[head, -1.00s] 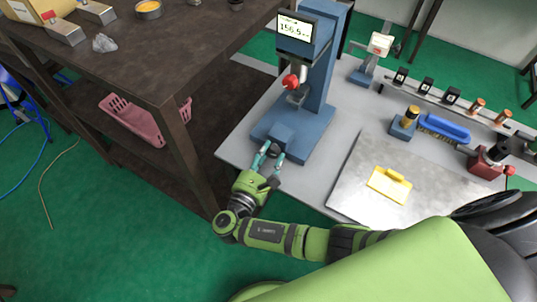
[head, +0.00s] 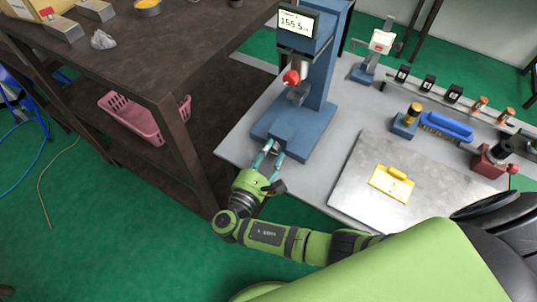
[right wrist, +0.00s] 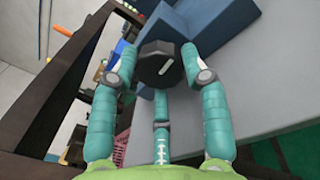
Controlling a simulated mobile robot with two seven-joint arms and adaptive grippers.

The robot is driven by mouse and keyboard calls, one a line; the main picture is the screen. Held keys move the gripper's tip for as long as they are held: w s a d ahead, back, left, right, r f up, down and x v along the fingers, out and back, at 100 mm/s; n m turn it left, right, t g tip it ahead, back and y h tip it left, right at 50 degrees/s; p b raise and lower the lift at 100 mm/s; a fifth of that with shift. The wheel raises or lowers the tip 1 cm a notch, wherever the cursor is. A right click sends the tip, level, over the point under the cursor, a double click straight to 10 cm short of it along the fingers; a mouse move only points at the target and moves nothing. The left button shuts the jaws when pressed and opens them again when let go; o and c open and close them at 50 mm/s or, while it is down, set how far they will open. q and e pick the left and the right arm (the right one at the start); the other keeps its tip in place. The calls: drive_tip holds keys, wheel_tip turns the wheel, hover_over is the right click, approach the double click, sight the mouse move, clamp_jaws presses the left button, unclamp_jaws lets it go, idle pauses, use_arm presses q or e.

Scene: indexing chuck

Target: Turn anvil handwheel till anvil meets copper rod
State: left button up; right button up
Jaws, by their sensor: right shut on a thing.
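The blue press-like machine (head: 322,85) stands on the grey bench, with a lit display (head: 298,23) that reads about 155.5. A red knob (head: 291,77) sits on its front. My right gripper (head: 269,151) is at the front of the machine's base. In the right wrist view the black handwheel knob (right wrist: 160,62), with a white index mark, sits between the teal fingers of my right gripper (right wrist: 160,75), which are shut on it. The anvil and any rod in the machine cannot be clearly made out. Two copper-coloured pieces (head: 479,103) stand in the rack. My left gripper is out of view.
A dark workbench (head: 150,65) stands close on the left, with a pink basket (head: 145,118) on its lower shelf. On the grey bench are a metal plate (head: 350,185) bearing a yellow block (head: 391,183), a blue brush (head: 446,126) and a red device (head: 492,160).

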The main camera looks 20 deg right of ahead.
drive_tip(key=shift+w+d+r+m+h+b, duration=0.15)
drive_tip(key=shift+m+b, duration=0.45)
drive_tip(key=shift+m, duration=0.5)
drive_tip(key=shift+s+m+h+b, duration=0.15)
drive_tip(key=shift+m+b, duration=0.4)
drive_tip(key=shift+m, duration=0.55)
drive_tip(key=shift+w, duration=0.1)
drive_tip(key=o, duration=0.9)
drive_tip(key=shift+c, duration=0.2)
drive_tip(key=shift+s, duration=0.2)
drive_tip(key=v, duration=0.7)
